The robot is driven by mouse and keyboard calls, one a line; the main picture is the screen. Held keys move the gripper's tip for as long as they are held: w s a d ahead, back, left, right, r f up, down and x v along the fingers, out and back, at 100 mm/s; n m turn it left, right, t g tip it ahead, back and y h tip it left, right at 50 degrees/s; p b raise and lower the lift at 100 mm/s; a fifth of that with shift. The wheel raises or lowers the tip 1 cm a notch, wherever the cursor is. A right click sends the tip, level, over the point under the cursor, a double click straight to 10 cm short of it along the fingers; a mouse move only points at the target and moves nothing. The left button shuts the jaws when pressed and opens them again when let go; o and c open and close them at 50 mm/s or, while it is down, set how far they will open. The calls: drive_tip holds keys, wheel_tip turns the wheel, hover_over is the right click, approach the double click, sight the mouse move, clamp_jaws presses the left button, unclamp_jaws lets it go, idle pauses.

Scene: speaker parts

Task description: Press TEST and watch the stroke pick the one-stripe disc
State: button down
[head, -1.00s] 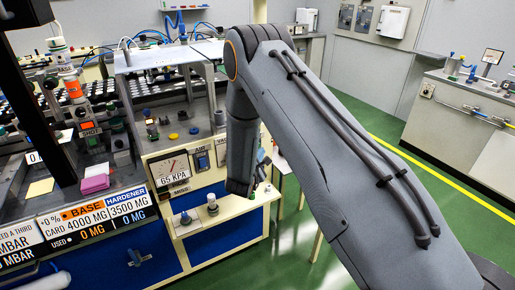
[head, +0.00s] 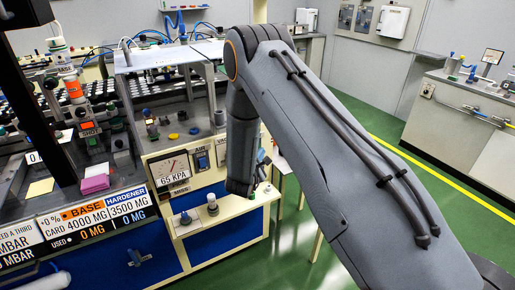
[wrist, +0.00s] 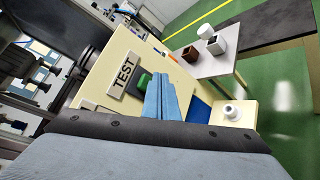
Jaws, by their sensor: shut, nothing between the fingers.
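In the wrist view the TEST label (wrist: 123,73) sits on a cream panel, with a green button (wrist: 144,80) beside it. My gripper (wrist: 158,84) has its blue fingers shut together and empty. Their tips overlap the green button's edge in the picture; I cannot tell whether they touch it. In the head view my arm hides the button and most of the gripper. The gauge (head: 171,168) reads 65 KPA, above the PICK and MISS labels. I cannot make out the one-stripe disc.
A cream shelf (head: 190,228) with a white-topped post (head: 212,205) and a blue knob (head: 185,217) juts out below the gauge. In the wrist view a small table (wrist: 213,64) holds a brown box and white containers. Green floor lies open to the right.

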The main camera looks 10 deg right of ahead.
drive_tip(key=shift+w+a, duration=0.15)
drive_tip(key=shift+w, duration=0.25)
drive_tip(key=shift+w+a+b, duration=0.15)
drive_tip(key=shift+w+b, duration=0.3)
drive_tip(key=shift+b, duration=0.05)
idle(0.8)
drive_tip(key=shift+s, duration=0.15)
idle(0.3)
drive_tip(key=shift+s+d+p, duration=0.3)
drive_tip(key=shift+s+p, duration=0.2)
drive_tip(key=shift+s, duration=0.2)
drive_tip(key=s, duration=0.1)
drive_tip(key=s+d+p, duration=0.1)
drive_tip(key=s, duration=0.1)
drive_tip(key=s+p, duration=0.1)
drive_tip(key=shift+s+d, duration=0.25)
drive_tip(key=shift+s, duration=0.15)
idle(0.4)
